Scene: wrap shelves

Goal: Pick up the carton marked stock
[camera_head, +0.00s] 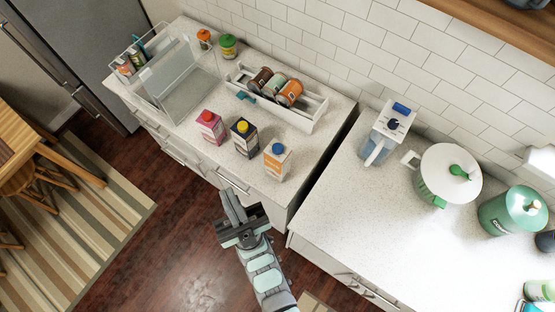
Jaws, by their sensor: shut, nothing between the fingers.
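Three small cartons stand upright in a row on the left counter. My gripper (233,208) is shut and empty. It shows in front of the counter's front edge, below the cartons in the picture and apart from them.
Behind the cartons a white tray (312,112) holds several cans and jars. A clear rack (187,95) stands at left, with two small jars behind it.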

